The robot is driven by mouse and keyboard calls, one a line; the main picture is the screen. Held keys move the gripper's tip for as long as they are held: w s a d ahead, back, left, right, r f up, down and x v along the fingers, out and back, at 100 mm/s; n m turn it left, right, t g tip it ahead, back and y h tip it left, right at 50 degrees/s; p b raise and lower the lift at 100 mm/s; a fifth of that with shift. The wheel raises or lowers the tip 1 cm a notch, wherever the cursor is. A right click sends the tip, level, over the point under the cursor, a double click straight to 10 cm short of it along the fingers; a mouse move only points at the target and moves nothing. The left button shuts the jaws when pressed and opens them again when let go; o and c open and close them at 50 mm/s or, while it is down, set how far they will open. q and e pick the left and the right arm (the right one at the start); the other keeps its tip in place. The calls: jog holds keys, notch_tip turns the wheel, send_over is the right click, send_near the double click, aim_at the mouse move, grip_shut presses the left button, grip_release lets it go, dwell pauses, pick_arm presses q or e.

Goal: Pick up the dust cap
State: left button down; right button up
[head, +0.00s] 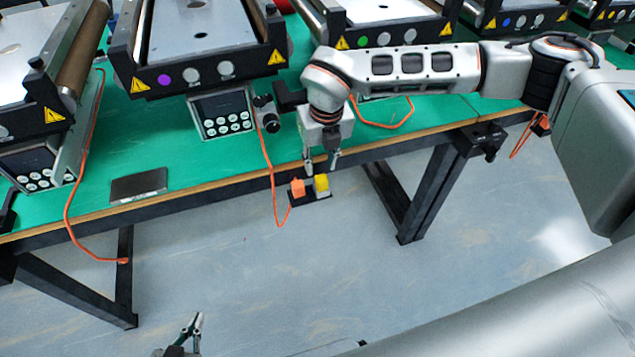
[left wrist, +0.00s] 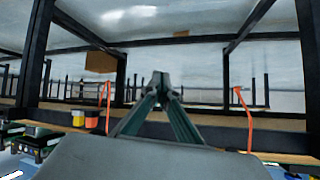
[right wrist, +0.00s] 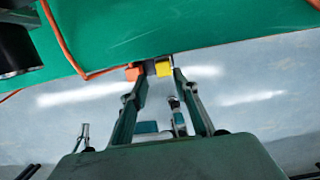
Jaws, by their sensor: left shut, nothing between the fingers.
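No part is clearly recognizable as the dust cap. An orange block (head: 297,188) and a yellow block (head: 321,183) sit side by side on a small black holder (head: 316,200) at the table's front edge. They also show in the right wrist view as the orange block (right wrist: 132,73) and yellow block (right wrist: 163,69). My right gripper (head: 321,162) points down just above and behind them in the head view. In the right wrist view its fingers (right wrist: 160,78) are apart and empty. My left gripper (head: 191,325) is low over the floor, away from the table, shut and empty.
The green table (head: 200,170) carries several mini conveyors with button panels. Orange cables (head: 268,165) run from them over the front edge. A dark flat plate (head: 138,186) lies at the left. Black table legs (head: 425,195) stand below. Floor in front is clear.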

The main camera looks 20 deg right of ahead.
aim_at(322, 178)
jog(key=shift+w+d+f, duration=0.15)
jog(key=shift+d+f, duration=0.05)
jog(key=shift+f, duration=0.05)
jog(key=f, duration=0.5)
jog(key=f+b, duration=0.1)
jog(key=f, duration=0.1)
jog(key=shift+w+d+f, duration=0.1)
jog(key=shift+w+f, duration=0.05)
jog(key=shift+w, duration=0.1)
grip_shut()
